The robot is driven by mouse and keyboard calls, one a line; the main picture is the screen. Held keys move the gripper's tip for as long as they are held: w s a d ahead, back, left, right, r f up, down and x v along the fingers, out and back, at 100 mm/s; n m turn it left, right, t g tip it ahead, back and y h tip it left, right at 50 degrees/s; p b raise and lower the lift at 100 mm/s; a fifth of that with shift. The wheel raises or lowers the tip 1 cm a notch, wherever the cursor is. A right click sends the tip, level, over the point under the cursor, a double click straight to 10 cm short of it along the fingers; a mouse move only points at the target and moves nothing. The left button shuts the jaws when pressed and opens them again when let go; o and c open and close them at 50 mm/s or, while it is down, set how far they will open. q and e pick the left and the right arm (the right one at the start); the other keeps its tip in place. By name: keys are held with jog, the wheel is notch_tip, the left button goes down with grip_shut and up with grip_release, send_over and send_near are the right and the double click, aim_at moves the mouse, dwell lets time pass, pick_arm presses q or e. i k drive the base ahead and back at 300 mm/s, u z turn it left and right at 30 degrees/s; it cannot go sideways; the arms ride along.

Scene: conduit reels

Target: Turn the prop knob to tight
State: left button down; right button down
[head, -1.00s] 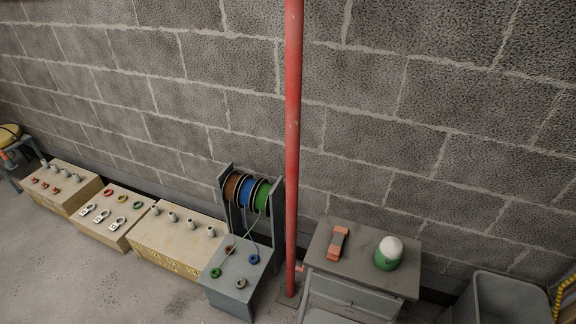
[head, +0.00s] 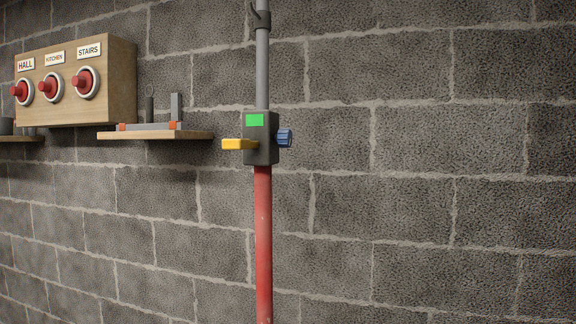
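The red prop pole (head: 263,245) stands upright before the block wall. A dark clamp box (head: 261,155) sits at its top, with a grey tube (head: 262,55) rising out of it. A ribbed blue knob (head: 284,138) sticks out of the box's right side. A yellow lever (head: 239,144) sticks out to the left, roughly level. A green patch (head: 254,120) shows on the box's upper front. I cannot read the knob's setting. Neither of my grippers is in this view.
A wooden shelf (head: 155,135) with grey and orange hardware is left of the box. A wooden panel (head: 115,85) farther left carries red knobs labelled HALL, KITCHEN and STAIRS. The wall right of the pole is bare.

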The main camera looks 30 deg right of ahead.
aim_at(283, 138)
jog(key=u, duration=1.15)
jog(key=k, duration=0.7)
jog(key=z, duration=0.9)
jog(key=i, duration=0.5)
jog(key=z, duration=0.05)
